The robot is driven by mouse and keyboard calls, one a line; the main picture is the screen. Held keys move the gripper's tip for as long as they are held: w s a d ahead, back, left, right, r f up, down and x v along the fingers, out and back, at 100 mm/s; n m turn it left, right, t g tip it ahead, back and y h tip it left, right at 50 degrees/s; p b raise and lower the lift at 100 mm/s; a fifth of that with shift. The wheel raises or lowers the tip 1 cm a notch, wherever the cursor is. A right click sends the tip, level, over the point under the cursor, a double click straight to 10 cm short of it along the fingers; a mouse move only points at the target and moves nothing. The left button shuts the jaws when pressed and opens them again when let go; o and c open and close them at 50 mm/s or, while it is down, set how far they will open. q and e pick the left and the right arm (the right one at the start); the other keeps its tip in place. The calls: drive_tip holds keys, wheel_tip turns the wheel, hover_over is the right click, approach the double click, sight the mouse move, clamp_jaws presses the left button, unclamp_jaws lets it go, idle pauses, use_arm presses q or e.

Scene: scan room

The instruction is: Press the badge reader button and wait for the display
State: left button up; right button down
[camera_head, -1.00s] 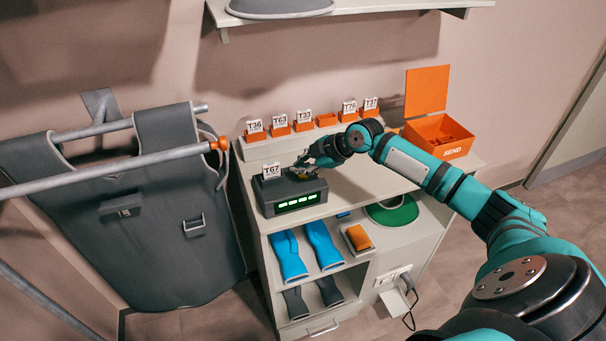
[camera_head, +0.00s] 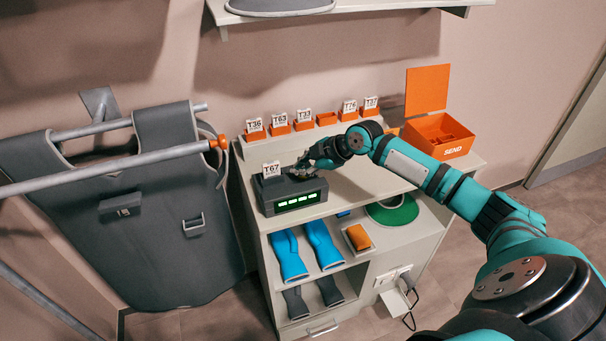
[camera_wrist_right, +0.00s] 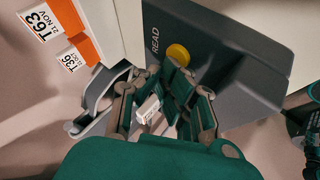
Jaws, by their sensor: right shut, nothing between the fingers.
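The badge reader (camera_head: 268,200) is a dark grey box at the front left of the counter. Its display (camera_head: 297,200) shows several lit green bars. A white T67 badge (camera_head: 271,169) stands upright at its back left. In the right wrist view the reader's top (camera_wrist_right: 215,40) carries the word READ and a round yellow button (camera_wrist_right: 179,55). My right gripper (camera_head: 301,172) is shut and empty, low over the reader's top. In the wrist view its fingertips (camera_wrist_right: 156,72) are close beside the button; contact cannot be told. My left gripper is out of view.
Orange holders with badges (camera_head: 304,120) stand in a row behind the reader. An open orange SEND box (camera_head: 450,139) is at the right of the counter. Dark grey aprons (camera_head: 150,235) hang at the left. Shelves below hold blue sleeves (camera_head: 288,255).

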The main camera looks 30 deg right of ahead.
idle(0.6)
drive_tip(key=shift+r+p, duration=0.35)
drive_tip(key=shift+r, duration=0.1)
drive_tip(key=shift+r, duration=0.1)
wheel_tip(320, 180, up, 6)
drive_tip(key=p, duration=0.4)
drive_tip(key=shift+p, duration=0.35)
idle(0.6)
